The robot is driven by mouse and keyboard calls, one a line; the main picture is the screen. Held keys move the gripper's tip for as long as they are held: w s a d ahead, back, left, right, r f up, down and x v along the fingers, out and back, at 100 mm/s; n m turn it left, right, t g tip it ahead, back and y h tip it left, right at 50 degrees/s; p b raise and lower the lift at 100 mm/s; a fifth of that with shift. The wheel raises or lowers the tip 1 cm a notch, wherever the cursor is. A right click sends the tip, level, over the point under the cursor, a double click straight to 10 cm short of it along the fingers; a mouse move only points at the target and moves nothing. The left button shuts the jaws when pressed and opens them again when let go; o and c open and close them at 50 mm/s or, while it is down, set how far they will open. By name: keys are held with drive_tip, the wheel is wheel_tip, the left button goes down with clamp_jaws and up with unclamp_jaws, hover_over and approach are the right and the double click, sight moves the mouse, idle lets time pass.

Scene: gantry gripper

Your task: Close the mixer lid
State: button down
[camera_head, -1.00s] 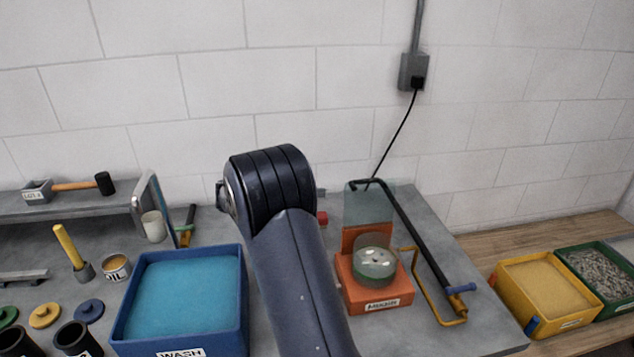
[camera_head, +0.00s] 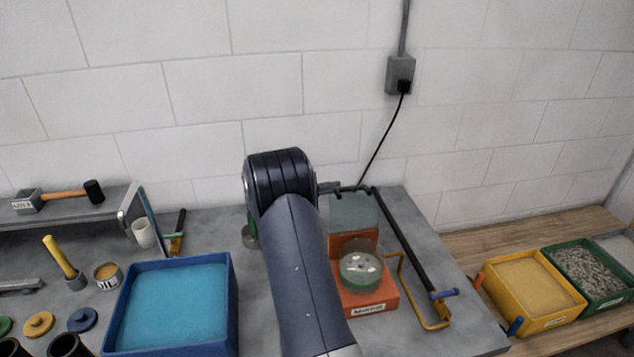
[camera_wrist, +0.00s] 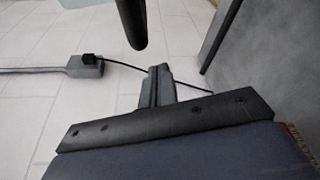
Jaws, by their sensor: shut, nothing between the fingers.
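The mixer is an orange base (camera_head: 372,303) with a clear round bowl (camera_head: 361,268) on the grey bench, right of my arm in the head view. Its lid, a translucent greenish panel (camera_head: 354,214), stands raised behind the bowl. My gripper (camera_head: 330,187) is near the lid's top edge, partly hidden by my own wrist. In the wrist view my gripper (camera_wrist: 160,73) has its fingers together, with nothing visible between them. I cannot tell whether it touches the lid.
A blue wash tub (camera_head: 233,300) stands left of my arm. Yellow (camera_head: 550,322) and green bins are at the right. A wall outlet (camera_head: 400,74) with a hanging cable is behind.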

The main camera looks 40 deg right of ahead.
sight(352, 206)
drive_tip(key=shift+s+a+r+p, duration=0.35)
drive_tip(key=shift+s+a, duration=0.1)
drive_tip(key=shift+s, duration=0.15)
drive_tip(key=shift+s+a+r+p, duration=0.2)
drive_tip(key=shift+s+a+r, duration=0.15)
drive_tip(key=shift+s, duration=0.25)
drive_tip(key=shift+a+f+b, duration=0.1)
drive_tip(key=shift+f+b, duration=0.05)
drive_tip(key=shift+b, duration=0.25)
